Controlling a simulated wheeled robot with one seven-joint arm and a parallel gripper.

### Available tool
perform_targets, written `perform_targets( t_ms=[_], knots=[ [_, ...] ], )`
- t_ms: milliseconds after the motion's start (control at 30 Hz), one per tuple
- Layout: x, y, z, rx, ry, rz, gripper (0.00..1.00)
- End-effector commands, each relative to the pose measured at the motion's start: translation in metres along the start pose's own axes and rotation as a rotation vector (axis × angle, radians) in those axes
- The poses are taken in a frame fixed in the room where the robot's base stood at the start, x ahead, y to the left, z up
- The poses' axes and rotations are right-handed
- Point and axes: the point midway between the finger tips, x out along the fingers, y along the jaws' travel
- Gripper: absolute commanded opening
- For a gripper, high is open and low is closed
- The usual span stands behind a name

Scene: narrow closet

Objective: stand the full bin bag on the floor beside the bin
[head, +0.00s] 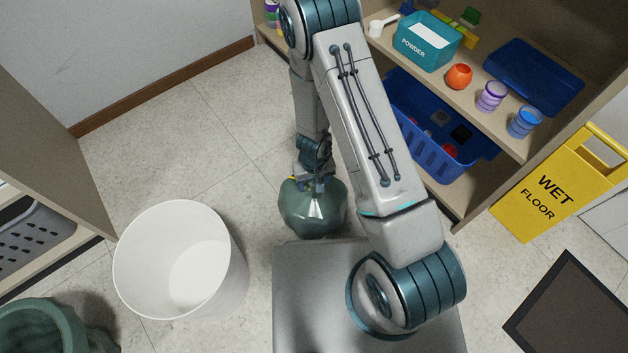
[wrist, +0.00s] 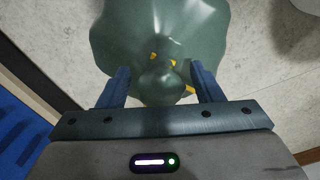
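The full bin bag (head: 313,210) is dark green and shiny, with yellow ties. It is upright on or close to the floor, right of the bin and just beyond my base; its contact with the floor is hard to see. The white bin (head: 181,260) stands open and empty on the left. My gripper (head: 314,180) is at the top of the bag. In the wrist view, the bag (wrist: 160,35) shows its knotted top between the two blue fingers of my gripper (wrist: 159,68). The fingers are apart, with gaps on both sides of the knot.
A green-lined bin (head: 45,330) and a shelf with a grey basket (head: 35,235) are at left. Shelving at right holds a blue basket (head: 435,155) and a powder box (head: 427,40). A yellow wet-floor sign (head: 555,185) stands at right. Floor beyond the white bin is clear.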

Motion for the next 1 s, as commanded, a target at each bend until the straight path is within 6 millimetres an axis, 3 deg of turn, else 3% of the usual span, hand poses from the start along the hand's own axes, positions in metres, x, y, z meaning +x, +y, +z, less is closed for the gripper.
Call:
perform_targets(
  t_ms=[367, 800, 1000],
  knots=[
    [-0.007, 0.0, 0.0, 0.0, 0.001, 0.0, 0.6],
    [-0.094, -0.001, 0.0, -0.003, 0.001, 0.0, 0.6],
    [-0.118, 0.0, 0.0, -0.001, 0.001, 0.0, 0.6]
  ],
)
